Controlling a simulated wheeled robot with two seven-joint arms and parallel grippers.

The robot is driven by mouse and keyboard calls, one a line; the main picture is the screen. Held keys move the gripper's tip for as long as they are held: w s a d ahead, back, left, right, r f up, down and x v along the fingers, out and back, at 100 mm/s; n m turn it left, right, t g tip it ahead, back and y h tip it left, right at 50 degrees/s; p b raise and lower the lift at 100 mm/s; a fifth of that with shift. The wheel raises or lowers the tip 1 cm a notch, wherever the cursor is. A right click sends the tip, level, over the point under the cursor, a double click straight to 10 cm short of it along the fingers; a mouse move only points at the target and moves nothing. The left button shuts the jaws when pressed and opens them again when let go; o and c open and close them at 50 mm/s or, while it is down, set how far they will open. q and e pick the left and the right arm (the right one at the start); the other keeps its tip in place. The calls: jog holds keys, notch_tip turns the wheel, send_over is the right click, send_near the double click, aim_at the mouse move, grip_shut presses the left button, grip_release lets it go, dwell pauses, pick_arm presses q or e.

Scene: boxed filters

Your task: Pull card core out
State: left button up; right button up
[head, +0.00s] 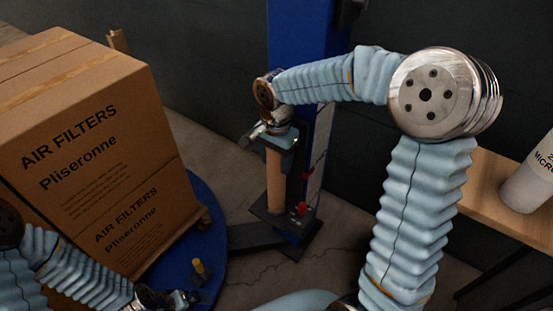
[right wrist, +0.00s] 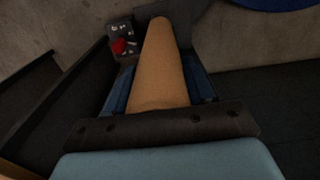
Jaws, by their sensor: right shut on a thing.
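The card core (head: 275,182) is a plain brown tube standing upright on a dark plate at the blue column. My right gripper (head: 277,143) is shut on its upper end from above. In the right wrist view the core (right wrist: 160,62) runs away between the blue fingers of my right gripper (right wrist: 160,92). The core's lower end seems to rest on the plate, but I cannot tell whether it touches. My left gripper (head: 183,299) is low at the bottom left, away from the core; its jaws are too small and dark to read.
The blue column (head: 301,60) stands behind the core, with a red knob (head: 301,208) near its foot. A wooden table (head: 490,190) with a white roll (head: 528,178) is at right.

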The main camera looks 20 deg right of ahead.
jog(key=shift+r+p, duration=1.15)
jog(key=shift+r, duration=1.8)
